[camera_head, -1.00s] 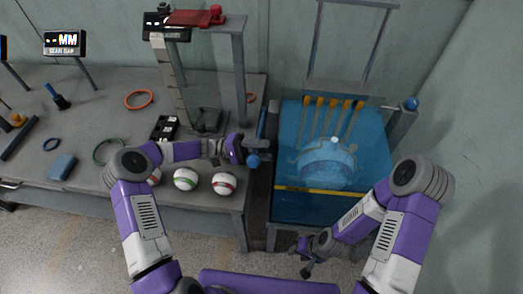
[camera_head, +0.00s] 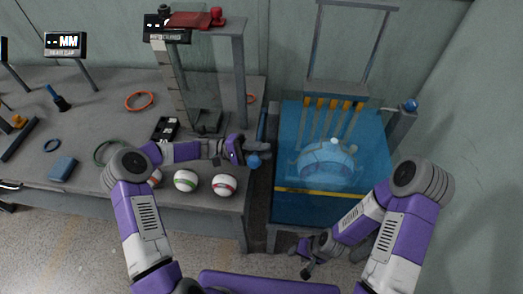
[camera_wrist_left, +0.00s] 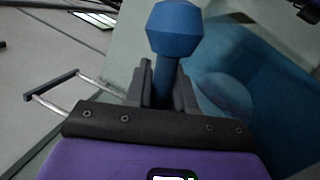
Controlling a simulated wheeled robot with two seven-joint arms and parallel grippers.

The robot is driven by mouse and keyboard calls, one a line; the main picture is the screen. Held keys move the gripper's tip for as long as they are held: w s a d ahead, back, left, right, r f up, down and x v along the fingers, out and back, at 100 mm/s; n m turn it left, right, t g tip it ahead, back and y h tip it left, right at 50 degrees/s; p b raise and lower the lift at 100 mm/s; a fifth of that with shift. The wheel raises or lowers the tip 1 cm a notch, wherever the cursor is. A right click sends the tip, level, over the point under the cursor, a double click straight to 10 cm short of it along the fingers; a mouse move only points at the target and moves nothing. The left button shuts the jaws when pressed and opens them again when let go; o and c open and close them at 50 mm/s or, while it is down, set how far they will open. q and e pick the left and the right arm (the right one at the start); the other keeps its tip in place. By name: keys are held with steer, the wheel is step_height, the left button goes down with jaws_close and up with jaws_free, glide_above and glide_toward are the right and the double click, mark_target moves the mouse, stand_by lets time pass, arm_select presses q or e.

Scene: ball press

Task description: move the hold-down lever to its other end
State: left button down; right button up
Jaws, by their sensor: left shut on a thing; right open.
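The hold-down lever shows as a blue knob (camera_head: 254,161) at the right end of the workbench, beside the blue tank. My left gripper (camera_head: 246,152) is at this knob. In the left wrist view the faceted blue knob (camera_wrist_left: 173,28) stands above the fingertips, and its blue stem runs down between the two dark fingers (camera_wrist_left: 162,85), which are shut on it. The rest of the lever is mostly hidden by my gripper. My right gripper (camera_head: 307,268) is open and empty, low in front of the tank.
The blue tank (camera_head: 300,210) holds a pale blue dome (camera_head: 328,160). A second blue knob (camera_head: 410,105) is at its back right. Striped balls (camera_head: 224,184) line the bench's front edge. A grey press frame (camera_head: 239,80) with a red top plate (camera_head: 190,18) stands behind my left gripper.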

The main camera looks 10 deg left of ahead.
arm_select(q)
steer(key=w+r+n+t+p, duration=0.3)
steer(key=w+r+n+p, duration=0.5)
steer(key=r, duration=0.4)
steer(key=shift+w+r+n+h, duration=0.2)
steer(key=shift+n+h, duration=0.1)
steer(key=shift+n, duration=0.1)
steer(key=shift+f, duration=0.1)
